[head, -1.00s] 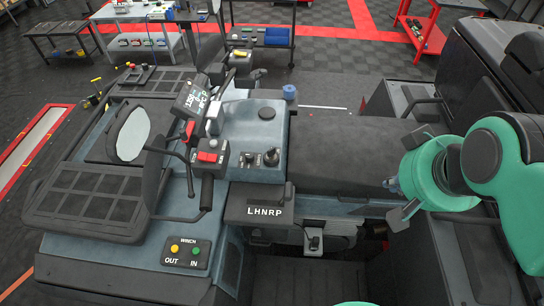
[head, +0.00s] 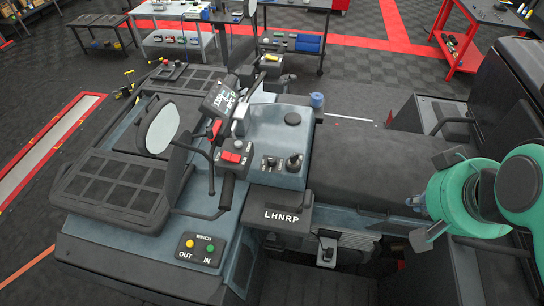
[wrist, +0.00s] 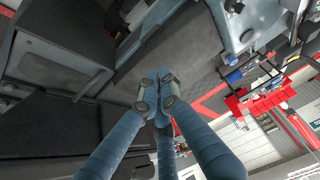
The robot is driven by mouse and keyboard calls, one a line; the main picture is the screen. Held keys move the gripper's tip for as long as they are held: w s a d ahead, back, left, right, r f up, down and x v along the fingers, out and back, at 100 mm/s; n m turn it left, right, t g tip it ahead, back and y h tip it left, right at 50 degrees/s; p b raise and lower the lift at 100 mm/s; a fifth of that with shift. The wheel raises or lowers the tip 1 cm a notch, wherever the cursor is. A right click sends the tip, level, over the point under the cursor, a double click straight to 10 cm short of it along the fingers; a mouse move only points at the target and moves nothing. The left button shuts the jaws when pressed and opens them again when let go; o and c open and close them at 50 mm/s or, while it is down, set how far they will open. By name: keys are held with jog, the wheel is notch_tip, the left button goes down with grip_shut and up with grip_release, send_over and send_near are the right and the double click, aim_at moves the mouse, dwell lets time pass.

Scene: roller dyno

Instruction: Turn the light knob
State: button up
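The vehicle's dash panel (head: 265,135) holds two small dark knobs side by side: a left knob (head: 269,162) and a right, larger knob (head: 293,162). Their markings are too small to read, so I cannot tell which is the light knob. My gripper (head: 416,203) is at the right over the dark seat, well apart from the knobs. In the wrist view its blue fingers (wrist: 157,92) come together at the tips with nothing visible between them.
A red switch block (head: 231,157), a display (head: 219,97) and the handlebar lie left of the knobs. The LHNRP shifter plate (head: 285,216) is just below them. The seat (head: 370,165) spreads to their right. A winch panel (head: 200,250) is at lower left.

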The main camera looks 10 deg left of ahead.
jog(key=o, duration=0.4)
jog(key=shift+f, duration=0.5)
jog(key=o, duration=0.4)
jog(key=shift+w+a, duration=0.1)
jog(key=shift+w, duration=0.05)
jog(key=shift+o, duration=0.2)
jog(key=w+a+r+m+p, duration=0.1)
jog(key=w+a+m+p, duration=0.1)
jog(key=w, duration=0.2)
jog(key=w+a+r+m+g+p, duration=0.1)
jog(key=w+a+m, duration=0.2)
jog(key=w, duration=0.2)
jog(key=shift+w+a+r+g+y+p, duration=0.3)
jog(key=shift+r+p, duration=0.05)
jog(key=m+g+p, duration=0.4)
jog(key=m+p, duration=0.5)
jog(key=m, duration=0.6)
send_over(272, 159)
notch_tip(272, 159, down, 15)
jog(key=shift+w+f, duration=0.1)
jog(key=shift+f, duration=0.1)
jog(key=shift+f+p, duration=0.3)
jog(key=shift+f, duration=6.5)
